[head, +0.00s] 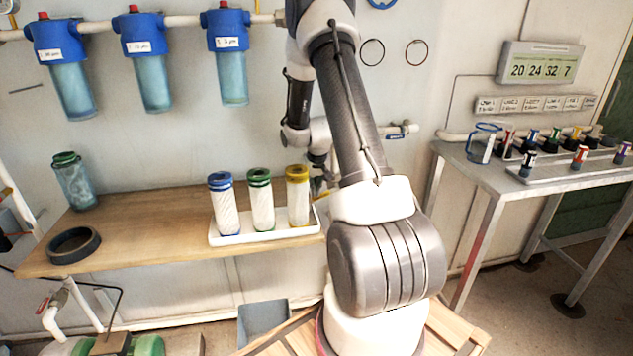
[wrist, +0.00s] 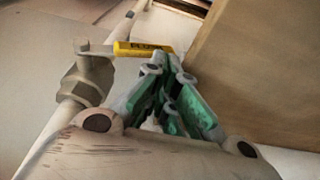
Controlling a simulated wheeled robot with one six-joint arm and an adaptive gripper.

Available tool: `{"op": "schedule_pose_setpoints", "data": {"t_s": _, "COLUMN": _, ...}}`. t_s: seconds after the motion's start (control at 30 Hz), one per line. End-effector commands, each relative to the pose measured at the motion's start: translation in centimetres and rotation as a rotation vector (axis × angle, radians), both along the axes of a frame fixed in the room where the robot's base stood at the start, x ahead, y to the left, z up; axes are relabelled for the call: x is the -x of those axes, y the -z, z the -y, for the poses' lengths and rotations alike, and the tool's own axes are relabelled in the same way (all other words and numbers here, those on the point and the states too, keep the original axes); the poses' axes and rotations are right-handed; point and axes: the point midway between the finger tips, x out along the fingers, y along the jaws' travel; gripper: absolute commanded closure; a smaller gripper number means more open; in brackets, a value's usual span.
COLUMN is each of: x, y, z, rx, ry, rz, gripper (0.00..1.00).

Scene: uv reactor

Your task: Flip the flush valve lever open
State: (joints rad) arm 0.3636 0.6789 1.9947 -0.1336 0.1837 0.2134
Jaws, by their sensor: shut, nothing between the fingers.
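The flush valve shows in the wrist view as a grey metal body (wrist: 88,78) on a pale pipe. Its yellow lever (wrist: 143,48), with dark lettering, sticks out to the right from the top of the valve, across the pipe's line. My gripper (wrist: 165,68) has green-padded fingers, shut and empty. The fingertips lie just below the lever's free end in the picture. I cannot tell whether they touch it. In the head view my arm hides the lever and most of my gripper.
The wooden bench (head: 150,232) holds a white tray (head: 270,233) with blue-, green- and yellow-capped cartridges, a dark ring (head: 73,246) and a green-capped housing (head: 74,182). Blue-topped filters (head: 150,60) hang above. A metal table (head: 500,185) stands right. The wooden surface (wrist: 260,70) is close right of my gripper.

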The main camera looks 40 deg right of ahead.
Motion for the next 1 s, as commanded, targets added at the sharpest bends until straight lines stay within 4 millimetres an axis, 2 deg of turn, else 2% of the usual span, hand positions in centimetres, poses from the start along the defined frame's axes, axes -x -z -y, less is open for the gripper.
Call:
{"op": "schedule_pose_setpoints", "data": {"t_s": 0.27, "x": -0.1, "y": -0.1, "z": 0.0, "rx": 0.0, "ry": 0.0, "rz": 0.001, "gripper": 1.0}}
{"op": "schedule_pose_setpoints", "data": {"t_s": 0.43, "x": -0.4, "y": -1.3, "z": -0.2, "rx": 0.001, "ry": 0.0, "rz": 0.003, "gripper": 1.0}}
{"op": "schedule_pose_setpoints", "data": {"t_s": 0.6, "x": -1.1, "y": -4.5, "z": -1.0, "rx": 0.002, "ry": -0.001, "rz": 0.006, "gripper": 1.0}}
{"op": "schedule_pose_setpoints", "data": {"t_s": 0.8, "x": -0.5, "y": -8.7, "z": -3.1, "rx": 0.002, "ry": -0.002, "rz": 0.006, "gripper": 1.0}}
{"op": "schedule_pose_setpoints", "data": {"t_s": 1.0, "x": -0.1, "y": -11.6, "z": -4.5, "rx": 0.001, "ry": -0.001, "rz": 0.003, "gripper": 1.0}}
